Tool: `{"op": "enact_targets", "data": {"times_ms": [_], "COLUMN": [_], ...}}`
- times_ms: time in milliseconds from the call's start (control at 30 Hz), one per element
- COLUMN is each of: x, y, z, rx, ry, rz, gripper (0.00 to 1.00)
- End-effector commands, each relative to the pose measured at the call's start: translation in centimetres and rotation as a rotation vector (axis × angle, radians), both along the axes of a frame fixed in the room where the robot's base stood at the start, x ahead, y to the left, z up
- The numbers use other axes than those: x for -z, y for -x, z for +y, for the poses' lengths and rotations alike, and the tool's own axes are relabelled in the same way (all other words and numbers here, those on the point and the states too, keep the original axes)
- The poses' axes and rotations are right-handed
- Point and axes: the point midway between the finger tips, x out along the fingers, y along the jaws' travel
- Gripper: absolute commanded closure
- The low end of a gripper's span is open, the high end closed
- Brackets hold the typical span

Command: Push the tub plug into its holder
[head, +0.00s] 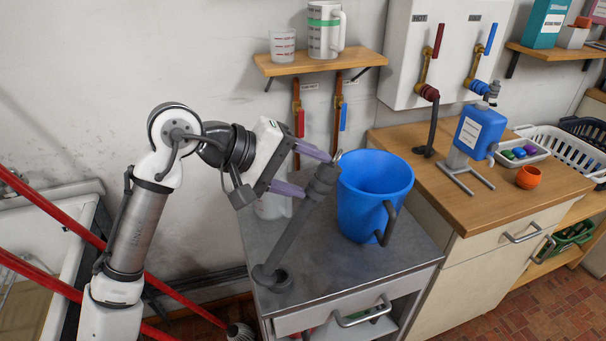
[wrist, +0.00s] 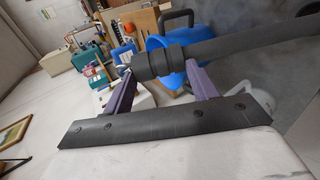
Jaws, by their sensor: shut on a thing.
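My gripper (head: 316,175) has two purple fingers closed on a dark grey ribbed collar (head: 323,180) at the upper end of a grey hose-like piece (head: 293,232). This piece slants down to a round grey foot (head: 271,278) on the metal cart top. A small metal ring (head: 337,156) shows at the collar's tip. In the wrist view the collar (wrist: 160,63) lies between the fingers, and the grey piece runs off to the right. I cannot tell for sure whether this is the tub plug. I see no clearly recognisable plug holder.
A blue jug (head: 362,200) stands just right of the collar on the cart (head: 350,275). A white container behind the fingers is partly hidden. Wall pipes, a shelf (head: 318,65) and a wooden counter (head: 490,195) are beyond. The cart's front right is clear.

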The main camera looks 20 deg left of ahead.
Motion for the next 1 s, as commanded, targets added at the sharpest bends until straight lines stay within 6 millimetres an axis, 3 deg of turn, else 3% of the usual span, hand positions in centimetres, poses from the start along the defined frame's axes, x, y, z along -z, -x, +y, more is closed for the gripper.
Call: {"op": "enact_targets", "data": {"times_ms": [367,400,1000], "x": [0.24,0.24,0.03], "y": [-0.09,-0.08,-0.02], "z": [-0.1,-0.09,-0.03], "rx": [0.002,0.002,0.001], "ry": [0.121,0.133,0.245], "rz": [-0.095,-0.103,-0.193], "gripper": [0.71,1.0,1.0]}}
